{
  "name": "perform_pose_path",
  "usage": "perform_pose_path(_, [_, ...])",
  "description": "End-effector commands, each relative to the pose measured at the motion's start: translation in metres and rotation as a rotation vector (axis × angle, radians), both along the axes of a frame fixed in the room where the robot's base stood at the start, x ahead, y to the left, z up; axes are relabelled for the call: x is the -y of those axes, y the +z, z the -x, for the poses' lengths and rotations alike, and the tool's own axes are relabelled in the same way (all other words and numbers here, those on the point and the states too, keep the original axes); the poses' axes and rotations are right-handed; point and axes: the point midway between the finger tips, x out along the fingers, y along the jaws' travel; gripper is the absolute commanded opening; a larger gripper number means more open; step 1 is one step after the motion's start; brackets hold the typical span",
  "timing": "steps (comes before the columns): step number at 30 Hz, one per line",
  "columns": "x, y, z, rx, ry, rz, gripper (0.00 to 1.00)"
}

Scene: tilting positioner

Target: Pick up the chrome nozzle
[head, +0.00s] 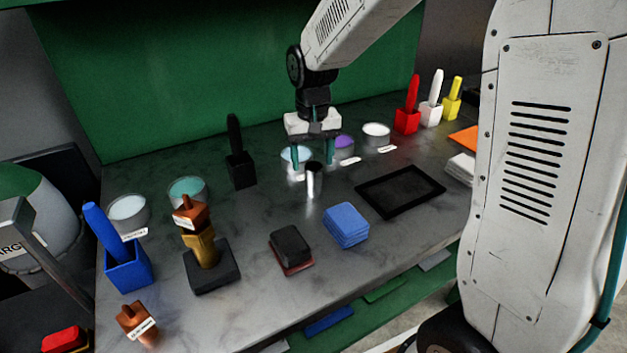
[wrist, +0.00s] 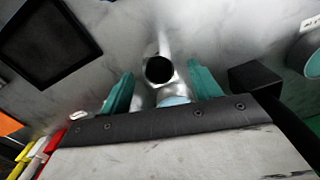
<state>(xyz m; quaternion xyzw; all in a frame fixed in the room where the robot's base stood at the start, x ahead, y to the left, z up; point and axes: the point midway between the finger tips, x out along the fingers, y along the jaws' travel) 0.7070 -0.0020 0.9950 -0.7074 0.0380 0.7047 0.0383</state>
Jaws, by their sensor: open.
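The chrome nozzle (head: 313,181) stands upright on the grey marbled table, a shiny cylinder with a dark open top. In the wrist view the nozzle (wrist: 159,72) shows from above, its dark round mouth lying between and just beyond the fingertips. My gripper (head: 313,160) is open and empty, with teal fingers pointing down right by the nozzle. In the wrist view the two fingers of my gripper (wrist: 160,88) stand apart on either side of it. I cannot tell whether either finger touches it.
A black tray (head: 400,191) lies right of the nozzle. Cups with white, blue and purple contents stand close behind. A black holder (head: 240,168) stands to the left. Blue pads (head: 346,225) and a dark block (head: 290,244) lie in front. Brass and copper pieces stand at front left.

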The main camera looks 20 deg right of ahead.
Motion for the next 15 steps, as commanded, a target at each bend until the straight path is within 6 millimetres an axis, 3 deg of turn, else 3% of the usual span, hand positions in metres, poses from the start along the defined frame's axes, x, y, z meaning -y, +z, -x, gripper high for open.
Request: perform_pose_path(15, [0.002, -0.067, 0.000, -0.005, -0.004, 0.000, 0.63])
